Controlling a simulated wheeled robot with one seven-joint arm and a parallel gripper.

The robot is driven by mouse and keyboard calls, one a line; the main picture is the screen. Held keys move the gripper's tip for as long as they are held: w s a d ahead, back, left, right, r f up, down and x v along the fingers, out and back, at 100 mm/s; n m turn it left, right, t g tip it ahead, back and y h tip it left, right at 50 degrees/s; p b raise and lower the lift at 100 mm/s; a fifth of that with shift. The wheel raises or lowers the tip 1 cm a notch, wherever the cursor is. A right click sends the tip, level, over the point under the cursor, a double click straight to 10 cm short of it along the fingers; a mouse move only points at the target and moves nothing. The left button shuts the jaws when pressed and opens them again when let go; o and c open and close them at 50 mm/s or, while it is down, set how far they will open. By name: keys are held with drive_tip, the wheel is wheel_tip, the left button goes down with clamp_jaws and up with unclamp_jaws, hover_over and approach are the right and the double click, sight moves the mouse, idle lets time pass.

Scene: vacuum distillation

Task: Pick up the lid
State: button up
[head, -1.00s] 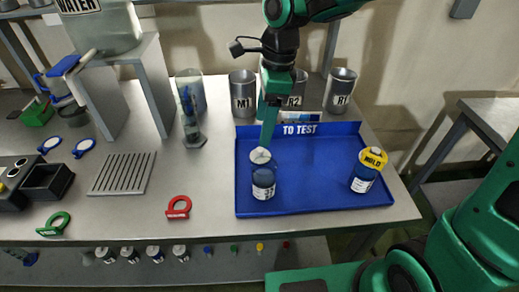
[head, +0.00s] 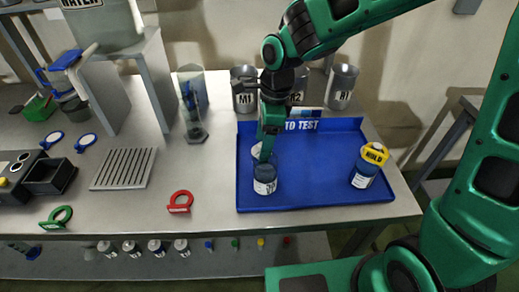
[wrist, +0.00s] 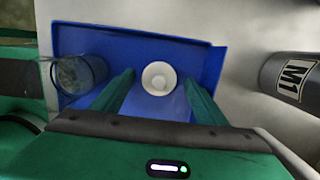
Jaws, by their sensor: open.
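The lid (head: 257,151) is a small white round piece lying on the blue tray (head: 320,190), just behind a dark blue labelled jar (head: 264,182). My gripper (wrist: 160,84) is open, one finger on each side of the lid, and nothing is visibly held. In the head view my gripper (head: 266,157) points down close to the lid and hides part of it. I cannot tell whether the fingers touch it. The jar (wrist: 80,74) is left of my fingers in the wrist view.
A second jar (head: 362,177) with a yellow HOLD tag (head: 374,155) stands at the tray's right. Metal cups (head: 341,88) line up behind the tray, including the M1 cup (wrist: 290,80). A glass cylinder (head: 191,105) stands left. The tray's middle is clear.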

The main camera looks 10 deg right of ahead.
drive_tip(key=shift+c, duration=0.4)
drive_tip(key=c, duration=1.1)
drive_tip(key=shift+o, duration=0.2)
drive_tip(key=shift+r, duration=0.1)
